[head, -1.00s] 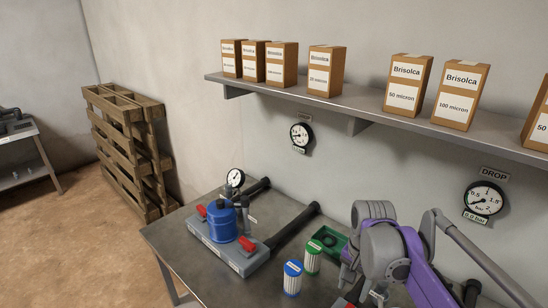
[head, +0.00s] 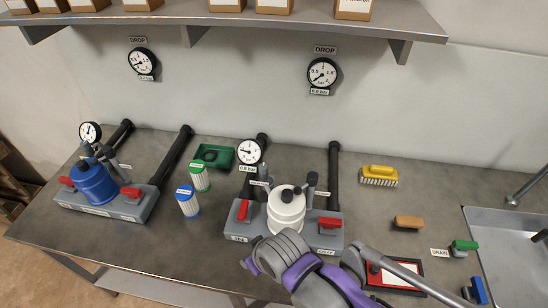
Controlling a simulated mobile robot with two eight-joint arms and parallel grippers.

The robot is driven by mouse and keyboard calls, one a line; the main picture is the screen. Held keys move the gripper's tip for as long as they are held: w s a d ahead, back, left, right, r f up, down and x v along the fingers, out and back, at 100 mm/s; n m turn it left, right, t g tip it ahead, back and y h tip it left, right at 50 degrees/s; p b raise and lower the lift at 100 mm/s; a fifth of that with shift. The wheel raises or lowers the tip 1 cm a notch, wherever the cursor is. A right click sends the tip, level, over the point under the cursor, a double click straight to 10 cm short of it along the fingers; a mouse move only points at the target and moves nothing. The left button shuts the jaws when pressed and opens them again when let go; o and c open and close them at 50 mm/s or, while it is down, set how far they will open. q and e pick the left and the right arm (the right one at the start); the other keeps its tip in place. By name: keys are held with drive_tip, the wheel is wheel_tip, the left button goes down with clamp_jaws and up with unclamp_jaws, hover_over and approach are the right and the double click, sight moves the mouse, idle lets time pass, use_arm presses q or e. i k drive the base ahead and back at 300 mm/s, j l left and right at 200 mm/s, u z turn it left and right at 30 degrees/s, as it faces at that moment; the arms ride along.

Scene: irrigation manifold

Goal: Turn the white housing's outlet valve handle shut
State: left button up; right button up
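The white housing (head: 286,212) stands upright on a grey manifold block (head: 289,233) at the middle of the bench in the head view. A red valve handle (head: 243,209) sits on the block's left end, its length running front to back. Another red valve handle (head: 328,223) sits on the right end and lies crosswise. A purple and grey arm of mine covers the area just in front of the block. I see no gripper fingertips of either arm.
A blue housing (head: 95,184) with red handles stands at the left. Blue-ended (head: 188,203) and green-ended (head: 200,177) cartridges, a green tray (head: 214,156), yellow brush (head: 379,175), brown block (head: 408,222) and red-edged panel (head: 397,278) lie around. A sink (head: 510,250) is at the right.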

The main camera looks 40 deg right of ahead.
sight(329, 224)
drive_tip(key=z, duration=2.15)
drive_tip(key=i+l+u, duration=0.1)
drive_tip(key=l+u, duration=0.15)
drive_tip(key=i+l+u, duration=0.1)
drive_tip(key=l+u, duration=0.15)
